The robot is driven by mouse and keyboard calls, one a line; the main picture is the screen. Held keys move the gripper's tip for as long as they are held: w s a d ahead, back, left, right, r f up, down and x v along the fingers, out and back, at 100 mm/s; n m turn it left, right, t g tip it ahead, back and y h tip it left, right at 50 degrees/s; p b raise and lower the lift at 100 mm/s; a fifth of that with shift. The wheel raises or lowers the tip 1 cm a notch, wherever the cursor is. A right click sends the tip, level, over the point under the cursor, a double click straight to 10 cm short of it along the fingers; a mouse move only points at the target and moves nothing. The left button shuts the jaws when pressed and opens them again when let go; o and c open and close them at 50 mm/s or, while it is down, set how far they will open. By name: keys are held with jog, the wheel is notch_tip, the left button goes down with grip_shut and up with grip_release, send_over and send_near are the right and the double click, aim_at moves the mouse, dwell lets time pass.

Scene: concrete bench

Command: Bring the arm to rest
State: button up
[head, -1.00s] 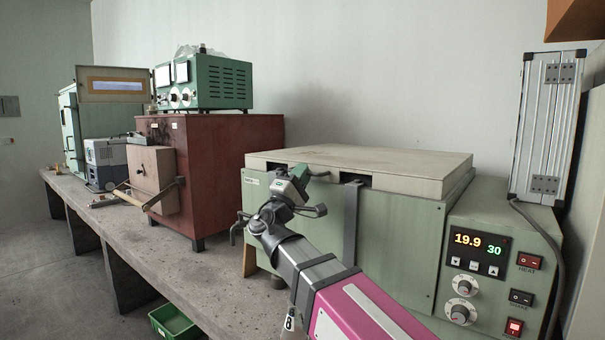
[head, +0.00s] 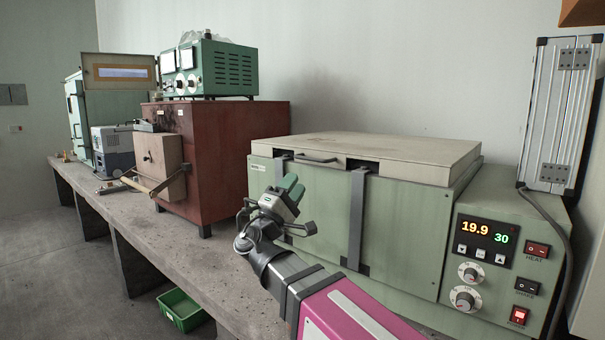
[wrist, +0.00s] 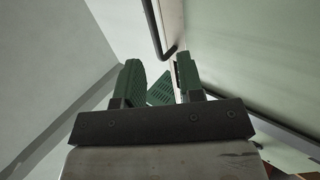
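My gripper (head: 291,190) is at the middle of the head view, in front of the green furnace (head: 410,220) and below the handle on its lid. Its two green fingers point up and stand apart. In the wrist view my gripper (wrist: 158,74) is open, with a clear gap between the fingers and nothing held. A green ribbed surface shows low in that gap; I cannot tell what it is. The pale furnace lid (head: 390,155) lies flat on top, and its dark handle (head: 316,157) is free of my fingers.
A red-brown furnace (head: 225,150) with a green meter box (head: 215,70) on top stands to the left on the concrete bench (head: 150,225). Its door lever (head: 145,185) sticks out forward. A green crate (head: 182,310) is on the floor. A silver case (head: 560,115) stands at right.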

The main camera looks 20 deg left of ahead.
jog(key=v, duration=0.2)
jog(key=shift+s+f, duration=0.15)
jog(key=shift+s, duration=0.05)
jog(key=shift+a, duration=0.1)
dwell(0.3)
